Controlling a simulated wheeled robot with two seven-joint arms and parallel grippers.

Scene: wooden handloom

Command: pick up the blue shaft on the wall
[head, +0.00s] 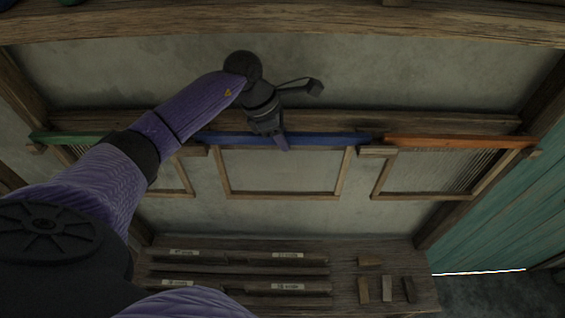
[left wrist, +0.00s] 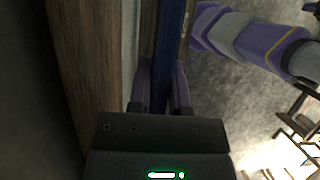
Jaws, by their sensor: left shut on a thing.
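The blue shaft (head: 325,139) lies level along the wooden rail on the wall, between a green shaft on the left and an orange one on the right. My left gripper (head: 279,139) is shut on the blue shaft near its middle. In the left wrist view, the blue shaft (left wrist: 169,40) runs down between the two fingers of the left gripper (left wrist: 160,88). The shaft shows no clear gap from the wall supports. My right gripper is not in view.
The green shaft (head: 72,138) and the orange shaft (head: 455,142) lie in line with the blue one. Wooden frames (head: 284,192) hang below. A lower shelf (head: 345,270) holds labelled slots and several small blocks. A wooden beam (head: 300,24) crosses the top.

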